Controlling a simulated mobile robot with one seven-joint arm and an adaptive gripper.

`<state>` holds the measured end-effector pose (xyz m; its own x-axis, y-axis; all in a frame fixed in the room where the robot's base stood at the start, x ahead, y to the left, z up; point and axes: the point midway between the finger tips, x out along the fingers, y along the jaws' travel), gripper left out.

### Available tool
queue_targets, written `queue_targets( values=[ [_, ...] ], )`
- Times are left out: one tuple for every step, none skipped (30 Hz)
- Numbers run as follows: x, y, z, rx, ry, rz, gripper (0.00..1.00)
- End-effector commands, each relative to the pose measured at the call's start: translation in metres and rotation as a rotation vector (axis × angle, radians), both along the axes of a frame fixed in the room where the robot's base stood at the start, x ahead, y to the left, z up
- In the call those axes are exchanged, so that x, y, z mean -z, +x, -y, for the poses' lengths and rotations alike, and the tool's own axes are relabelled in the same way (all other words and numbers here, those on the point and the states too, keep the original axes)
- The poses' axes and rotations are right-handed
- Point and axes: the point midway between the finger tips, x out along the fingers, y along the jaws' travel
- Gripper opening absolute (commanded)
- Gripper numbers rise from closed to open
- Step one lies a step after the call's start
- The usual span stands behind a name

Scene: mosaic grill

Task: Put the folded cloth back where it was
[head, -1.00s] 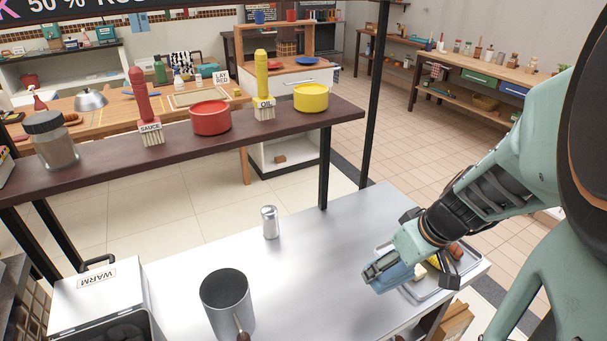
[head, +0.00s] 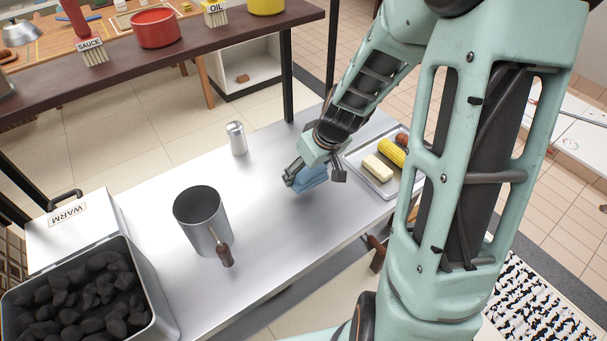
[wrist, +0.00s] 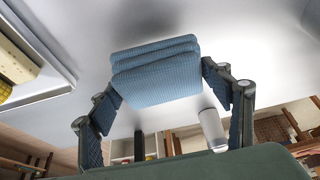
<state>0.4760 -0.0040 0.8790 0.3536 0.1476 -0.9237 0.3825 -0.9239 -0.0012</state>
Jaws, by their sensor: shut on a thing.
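A blue folded cloth (head: 313,180) is in my gripper (head: 304,176), low over the steel counter (head: 270,215), just left of the metal tray. In the wrist view the cloth (wrist: 157,75) shows as several stacked layers between the two fingers of my gripper (wrist: 170,100). I cannot tell whether its underside touches the counter. My gripper partly hides the cloth in the head view.
The tray (head: 351,157) holds a pale block (head: 378,168), corn (head: 391,151) and a brown item. A shaker (head: 236,140) stands behind left. A metal pot (head: 203,222) and a coal-filled box (head: 152,292) are further left. Counter between the pot and cloth is clear.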

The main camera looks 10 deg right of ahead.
Motion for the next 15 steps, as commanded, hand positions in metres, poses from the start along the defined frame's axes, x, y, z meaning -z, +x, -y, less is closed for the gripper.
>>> queue_targets(
  values=[
    [0.002,0.001,-0.001,-0.001,0.000,0.000,0.52],
    [0.003,0.002,-0.002,-0.002,-0.001,0.000,0.52],
    [0.005,0.003,-0.003,-0.002,-0.001,0.000,0.52],
    [0.007,0.004,-0.004,-0.002,-0.001,-0.001,0.52],
    [0.010,0.005,-0.006,-0.002,-0.001,-0.002,0.52],
    [0.019,0.004,-0.004,0.000,-0.001,-0.002,0.52],
    [0.023,0.004,-0.004,0.000,-0.001,-0.002,0.52],
    [0.028,0.004,-0.004,0.001,0.000,-0.001,0.52],
    [0.033,0.004,-0.004,0.001,-0.001,-0.001,0.52],
    [0.036,0.005,-0.004,0.001,-0.001,0.000,0.52],
    [0.038,0.005,-0.004,0.001,-0.001,0.000,0.52],
    [0.040,0.005,-0.004,0.001,-0.001,0.000,0.52],
    [0.040,0.005,-0.004,0.001,-0.001,0.000,0.52],
    [0.039,0.005,-0.004,0.000,-0.001,0.000,0.52],
    [0.038,0.005,-0.004,0.000,-0.001,0.000,0.52]
  ],
)
